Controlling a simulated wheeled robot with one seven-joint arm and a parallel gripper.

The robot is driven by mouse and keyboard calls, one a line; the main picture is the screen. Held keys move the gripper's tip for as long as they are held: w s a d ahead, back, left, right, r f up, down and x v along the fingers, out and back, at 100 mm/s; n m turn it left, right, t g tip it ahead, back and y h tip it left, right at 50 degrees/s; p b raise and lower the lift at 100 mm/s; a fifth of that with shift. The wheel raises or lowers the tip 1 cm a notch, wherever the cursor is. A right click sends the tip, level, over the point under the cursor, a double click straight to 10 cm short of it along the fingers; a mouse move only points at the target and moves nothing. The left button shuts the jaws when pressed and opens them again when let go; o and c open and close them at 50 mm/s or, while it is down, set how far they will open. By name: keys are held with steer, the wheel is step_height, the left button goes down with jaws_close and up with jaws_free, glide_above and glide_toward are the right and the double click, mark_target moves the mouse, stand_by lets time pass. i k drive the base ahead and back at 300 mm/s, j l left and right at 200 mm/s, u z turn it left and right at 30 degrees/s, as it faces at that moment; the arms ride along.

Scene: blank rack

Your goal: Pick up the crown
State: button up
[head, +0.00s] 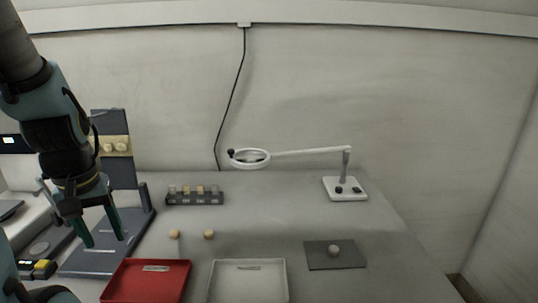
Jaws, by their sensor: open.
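A small pale rounded piece (334,250), which may be the crown, sits on a flat dark grey pad (317,262) at the right of the table. It is too small to make out its shape. Two small yellowish rounded pieces, one on the left (174,234) and one on the right (209,234), stand on the table behind the trays; I cannot tell whether either is a crown. My gripper (105,239) points down at the left, over the dark base of a stand. Its green fingers are apart with nothing between them, well left of all these pieces.
A red tray (117,283) and a white tray (283,283) lie at the front, each with a labelled inside. A dark rack (195,201) holds several small blocks. A magnifier lamp (346,188) stands back right. The dark stand (132,226) rises beside my arm.

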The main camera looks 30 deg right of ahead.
mark_target(333, 250)
steer(key=k+l+z, duration=0.2)
steer(key=k, duration=0.25)
steer(key=k+z, duration=0.15)
steer(key=k, duration=0.3)
steer(key=k+l+z, duration=0.2)
steer(key=k, duration=0.2)
steer(key=i, duration=0.5)
